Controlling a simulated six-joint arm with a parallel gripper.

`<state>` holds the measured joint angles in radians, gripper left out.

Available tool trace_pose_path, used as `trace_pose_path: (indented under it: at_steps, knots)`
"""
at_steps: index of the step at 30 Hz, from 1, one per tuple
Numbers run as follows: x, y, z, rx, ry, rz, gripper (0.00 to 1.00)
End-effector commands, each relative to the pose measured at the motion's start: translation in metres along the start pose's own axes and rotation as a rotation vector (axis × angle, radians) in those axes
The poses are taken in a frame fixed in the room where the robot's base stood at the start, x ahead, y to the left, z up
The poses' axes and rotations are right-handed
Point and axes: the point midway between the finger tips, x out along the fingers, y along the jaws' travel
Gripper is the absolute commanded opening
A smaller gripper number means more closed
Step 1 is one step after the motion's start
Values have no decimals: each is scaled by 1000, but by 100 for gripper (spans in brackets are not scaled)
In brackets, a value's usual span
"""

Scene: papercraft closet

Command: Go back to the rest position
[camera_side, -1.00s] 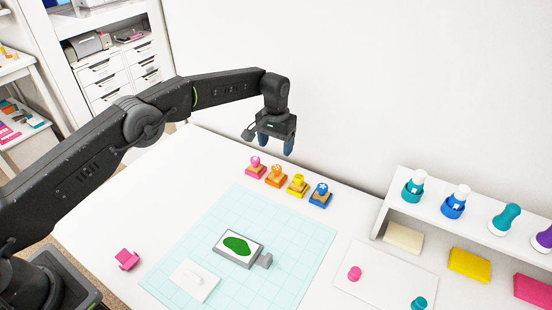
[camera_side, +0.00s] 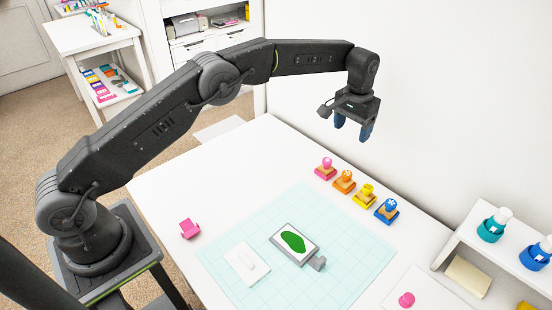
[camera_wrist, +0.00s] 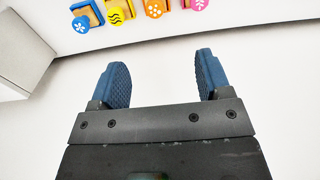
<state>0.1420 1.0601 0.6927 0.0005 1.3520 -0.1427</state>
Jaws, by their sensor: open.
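My gripper (camera_side: 352,129) hangs in the air over the back part of the white table, its two blue fingers pointing down. In the wrist view my gripper (camera_wrist: 162,82) is open, with a wide empty gap between the fingers and white surface behind them. The row of stamps lies below my gripper in the side view: pink (camera_side: 325,168), orange (camera_side: 344,181), yellow (camera_side: 365,195) and blue (camera_side: 387,210). They also show along the top of the wrist view, beyond the fingertips, with the blue one (camera_wrist: 84,18) at the left. Nothing is held.
A white shelf (camera_side: 470,235) with bottles stands at right. The wall is behind my gripper.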

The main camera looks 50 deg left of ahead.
Motion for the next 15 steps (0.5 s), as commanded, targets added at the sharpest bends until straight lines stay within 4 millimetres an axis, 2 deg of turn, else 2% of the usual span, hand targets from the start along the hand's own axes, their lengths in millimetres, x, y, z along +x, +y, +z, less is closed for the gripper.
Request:
trace_pose_path:
  at_steps: [1,6,11,15]
  knots:
    - [-27,-5,5,-2,25,3,71]
    - [-94,-21,37,-1,87,9,71]
    - [-145,-35,80,-1,145,13,71]
    - [-179,-48,127,-1,197,14,71]
